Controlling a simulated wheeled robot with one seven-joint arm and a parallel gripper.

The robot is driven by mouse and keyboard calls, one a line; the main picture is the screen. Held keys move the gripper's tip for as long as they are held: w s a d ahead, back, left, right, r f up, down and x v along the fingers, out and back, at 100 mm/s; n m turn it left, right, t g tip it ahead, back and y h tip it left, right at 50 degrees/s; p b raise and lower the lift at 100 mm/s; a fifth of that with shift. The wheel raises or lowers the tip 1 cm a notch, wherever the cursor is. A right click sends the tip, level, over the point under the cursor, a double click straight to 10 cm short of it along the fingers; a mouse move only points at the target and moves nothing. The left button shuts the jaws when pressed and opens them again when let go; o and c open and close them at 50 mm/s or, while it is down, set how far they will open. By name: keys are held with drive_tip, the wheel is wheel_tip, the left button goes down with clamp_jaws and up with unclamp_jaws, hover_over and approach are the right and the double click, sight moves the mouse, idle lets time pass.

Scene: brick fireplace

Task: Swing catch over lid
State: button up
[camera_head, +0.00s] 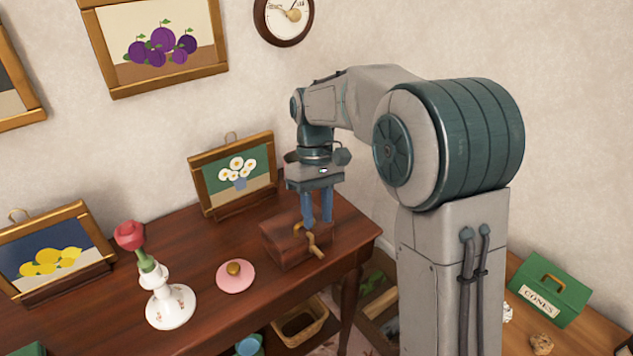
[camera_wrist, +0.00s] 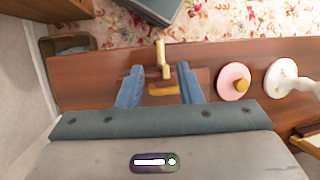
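A brown wooden box (camera_head: 283,243) with a closed-looking lid sits near the right end of the dark table. A brass catch (camera_head: 315,245) is on its front right side and sticks outward; in the wrist view the catch (camera_wrist: 162,58) points up the picture, away from the box. A second brass piece (camera_wrist: 163,89) shows nearer my gripper. My gripper (camera_head: 317,222) points down over the box's right part. In the wrist view its two blue fingers (camera_wrist: 160,78) are apart, with the brass pieces between them and nothing held. Whether the fingertips touch the box I cannot tell.
On the table (camera_head: 207,247) are a pink disc with a brass knob (camera_head: 235,275), a white vase with a red flower (camera_head: 170,304) and framed pictures (camera_head: 235,175). A wooden crate (camera_head: 301,325) is below. A green box (camera_head: 548,290) stands at right.

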drive_tip(key=v, duration=0.6)
drive_tip(key=shift+r+p, duration=0.3)
drive_tip(key=shift+p, duration=0.1)
drive_tip(key=shift+w, duration=0.1)
drive_tip(key=s+d+r+m+t+p, duration=0.1)
drive_tip(key=s+d+m+t+p, duration=0.2)
drive_tip(key=s+d, duration=0.3)
drive_tip(key=s+d+r+m+t+p, duration=0.1)
drive_tip(key=s+d+m+t+p, duration=0.3)
drive_tip(key=s, duration=0.9)
drive_tip(key=d, duration=0.3)
drive_tip(key=shift+d+m, duration=0.1)
drive_tip(key=shift+m, duration=0.2)
